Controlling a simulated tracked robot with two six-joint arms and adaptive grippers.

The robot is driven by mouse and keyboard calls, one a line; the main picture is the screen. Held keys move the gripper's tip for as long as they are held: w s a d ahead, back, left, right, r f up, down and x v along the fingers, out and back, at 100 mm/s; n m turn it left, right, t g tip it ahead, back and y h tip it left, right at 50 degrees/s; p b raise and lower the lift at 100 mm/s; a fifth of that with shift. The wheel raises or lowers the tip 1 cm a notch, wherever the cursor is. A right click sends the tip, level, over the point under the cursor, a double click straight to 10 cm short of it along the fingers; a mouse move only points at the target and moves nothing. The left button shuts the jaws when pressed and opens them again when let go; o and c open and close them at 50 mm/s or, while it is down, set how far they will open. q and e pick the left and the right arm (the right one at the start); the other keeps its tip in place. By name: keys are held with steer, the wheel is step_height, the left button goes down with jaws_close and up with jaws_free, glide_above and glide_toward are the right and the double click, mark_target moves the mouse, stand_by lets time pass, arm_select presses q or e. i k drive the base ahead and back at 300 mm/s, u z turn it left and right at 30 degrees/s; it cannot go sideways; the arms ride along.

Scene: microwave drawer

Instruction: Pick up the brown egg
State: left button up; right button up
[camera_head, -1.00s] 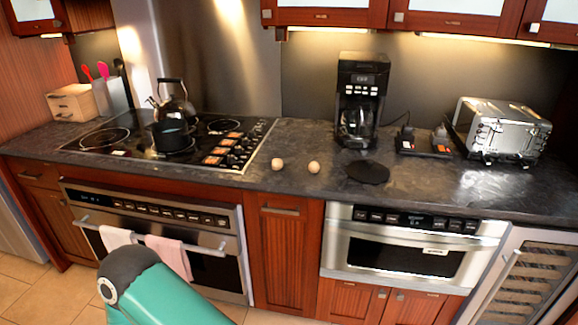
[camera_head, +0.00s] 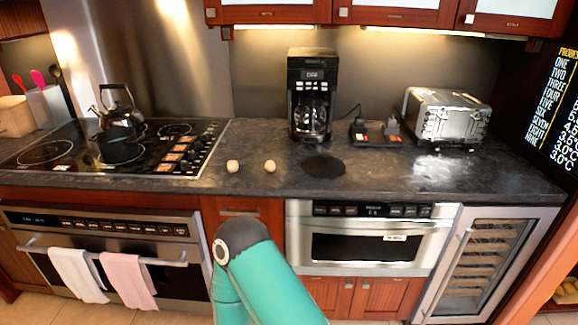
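Two small light-brown eggs lie on the dark stone counter, right of the stove, a short way apart. The left egg (camera_head: 233,166) is near the stove's edge. The right egg (camera_head: 270,166) is near the black round mat. The two look alike in colour at this size. A teal arm link of mine with a dark joint shows low in the middle, in front of the cabinets and below the eggs. Neither of my grippers shows in the view.
A coffee maker (camera_head: 312,95) stands behind the black mat (camera_head: 324,167). A toaster (camera_head: 446,117) and small dark shakers (camera_head: 376,134) are to the right. A kettle (camera_head: 118,125) sits on the stove (camera_head: 70,152) at left. The counter (camera_head: 400,184) around the eggs is clear.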

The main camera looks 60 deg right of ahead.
mark_target(232, 165)
steer(key=z, duration=0.85)
steer(key=i, duration=1.05)
steer(key=u, duration=0.05)
steer(key=k, duration=0.9)
steer(key=z, duration=0.2)
steer(key=i, duration=0.9)
steer(key=u, duration=0.05)
